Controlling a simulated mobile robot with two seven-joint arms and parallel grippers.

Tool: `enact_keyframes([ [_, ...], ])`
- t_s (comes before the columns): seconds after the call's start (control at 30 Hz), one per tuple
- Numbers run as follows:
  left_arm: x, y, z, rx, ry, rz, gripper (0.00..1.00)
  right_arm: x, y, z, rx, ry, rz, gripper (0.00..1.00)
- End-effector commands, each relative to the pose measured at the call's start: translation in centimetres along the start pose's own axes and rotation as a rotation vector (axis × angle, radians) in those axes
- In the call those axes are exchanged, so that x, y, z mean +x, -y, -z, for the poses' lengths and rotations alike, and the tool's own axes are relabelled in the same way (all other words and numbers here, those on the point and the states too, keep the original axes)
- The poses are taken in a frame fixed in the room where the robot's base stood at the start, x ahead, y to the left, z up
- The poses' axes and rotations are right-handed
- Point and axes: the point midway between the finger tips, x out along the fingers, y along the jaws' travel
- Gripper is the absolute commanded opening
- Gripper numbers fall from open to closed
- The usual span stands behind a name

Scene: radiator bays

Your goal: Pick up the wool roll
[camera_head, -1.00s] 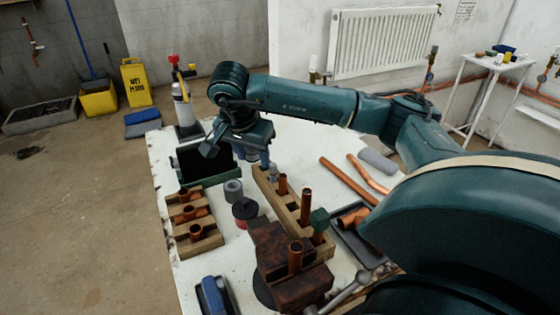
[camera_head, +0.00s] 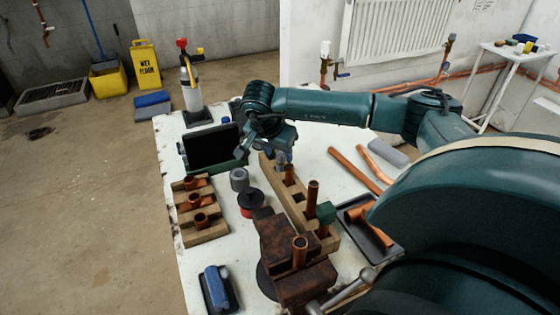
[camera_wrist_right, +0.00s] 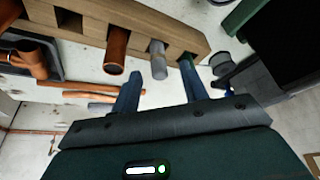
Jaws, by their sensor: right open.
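A short grey cylinder with a darker top, which looks like the wool roll (camera_head: 239,179), stands on the white bench in the head view, between the dark green case and the wooden rack. My right gripper (camera_head: 279,152) is above the far end of the rack, to the right of and beyond the roll. In the right wrist view my gripper (camera_wrist_right: 160,72) is open with nothing between its two blue fingers. A slimmer grey cylinder (camera_wrist_right: 158,60) in the rack shows close to the fingertips. My left gripper is not in view.
The wooden rack (camera_head: 272,178) holds upright copper pipes. A black and red reel (camera_head: 250,201) stands close by the roll. The open case (camera_head: 213,148), another block with copper fittings (camera_head: 200,221) and a rusty vise (camera_head: 285,265) surround it. Long copper pipes (camera_head: 353,168) lie on the right.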

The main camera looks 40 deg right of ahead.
Motion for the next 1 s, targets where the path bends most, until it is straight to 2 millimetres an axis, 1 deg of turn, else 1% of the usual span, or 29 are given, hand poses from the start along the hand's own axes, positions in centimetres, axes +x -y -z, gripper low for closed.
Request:
enact_keyframes([
  [0.1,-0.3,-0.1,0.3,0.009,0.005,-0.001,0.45,1.9,-0.2,-0.2,0.0,0.0,-0.005,0.44],
  [0.23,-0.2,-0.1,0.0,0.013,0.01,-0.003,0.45,3.4,-0.2,-0.3,0.0,0.001,-0.002,0.44],
  [0.33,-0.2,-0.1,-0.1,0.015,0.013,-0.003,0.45,3.8,-0.2,-0.3,-0.001,0.0,-0.001,0.44],
  [0.53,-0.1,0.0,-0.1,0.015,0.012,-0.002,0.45,3.8,-0.1,-0.3,-0.001,0.0,0.0,0.43],
  [1.0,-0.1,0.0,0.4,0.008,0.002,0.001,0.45,3.7,-0.1,-0.2,0.0,0.0,0.0,0.05],
])
